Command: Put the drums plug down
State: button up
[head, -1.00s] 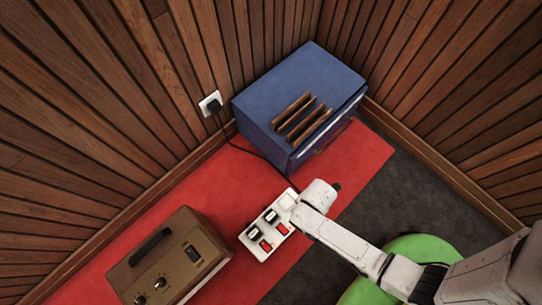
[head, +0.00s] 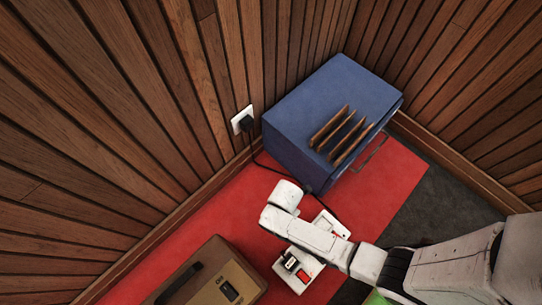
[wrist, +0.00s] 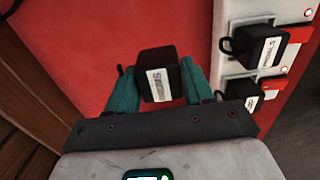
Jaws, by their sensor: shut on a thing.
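My gripper (wrist: 157,72) has teal fingers shut on a black plug (wrist: 157,60) with a white label. The label's print is too blurred to read, so I cannot confirm that it is the drums plug. The plug is held over the red carpet, beside the white power strip (wrist: 231,55). In the head view the strip (head: 331,224) is partly covered by my arm, which also hides the gripper and the held plug. Two other labelled black plugs, one upper (wrist: 258,45) and one lower (wrist: 242,92), sit in the strip beside red switches.
A blue cabinet (head: 325,100) with brown slats on top stands in the corner. A wall socket (head: 242,118) has a black plug and cord. A brown amplifier (head: 232,268) stands at the lower left.

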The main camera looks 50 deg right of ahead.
jog(key=w+f+b, duration=0.1)
jog(key=w+f, duration=0.1)
jog(key=w+f+b, duration=0.2)
jog(key=f, duration=0.1)
jog(key=shift+w+a+f+b, duration=0.1)
jog(key=shift+a+f+b, duration=0.1)
jog(key=shift+b, duration=0.1)
jog(key=shift+w+f+b, duration=0.15)
jog(key=shift+f+b, duration=0.5)
jog(key=shift+f, duration=0.25)
jog(key=shift+w+f+b, duration=0.1)
jog(key=shift+f+b, duration=0.55)
jog(key=shift+f, duration=0.2)
jog(key=shift+f, duration=0.1)
jog(key=o, duration=0.8)
jog(key=shift+o, duration=0.2)
